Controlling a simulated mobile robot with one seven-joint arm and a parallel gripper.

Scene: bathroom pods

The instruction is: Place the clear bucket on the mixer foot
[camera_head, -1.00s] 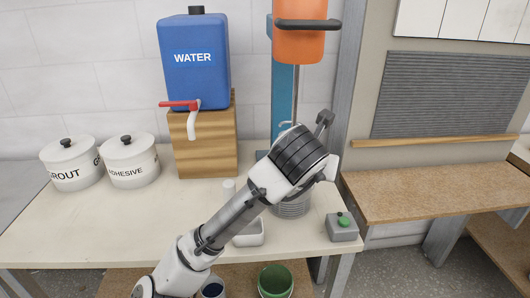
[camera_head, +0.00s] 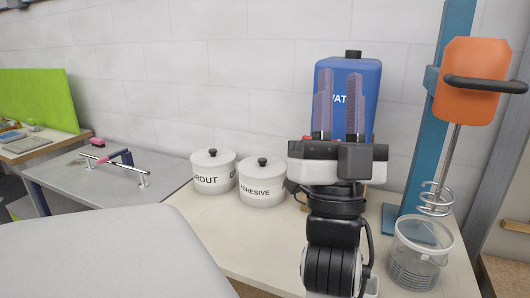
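The clear bucket (camera_head: 417,255) stands upright at the right of the bench, with ridged lower walls. The mixer has an orange head (camera_head: 480,80), a blue column (camera_head: 442,110) and a wire whisk (camera_head: 436,198). The whisk hangs over the bucket's mouth, and its lowest part overlaps the rim in view. The blue mixer foot (camera_head: 390,219) shows just left of and behind the bucket. The bucket covers the rest, so I cannot tell how fully it sits on the foot. My gripper (camera_head: 340,100) is open and empty, left of the bucket, in front of the water tank.
A blue water tank (camera_head: 371,90) stands behind my gripper. White grout (camera_head: 213,172) and adhesive (camera_head: 262,184) pots stand left on the bench (camera_head: 235,238). A grey table (camera_head: 105,180) with a rail and a green panel (camera_head: 40,98) lie further left.

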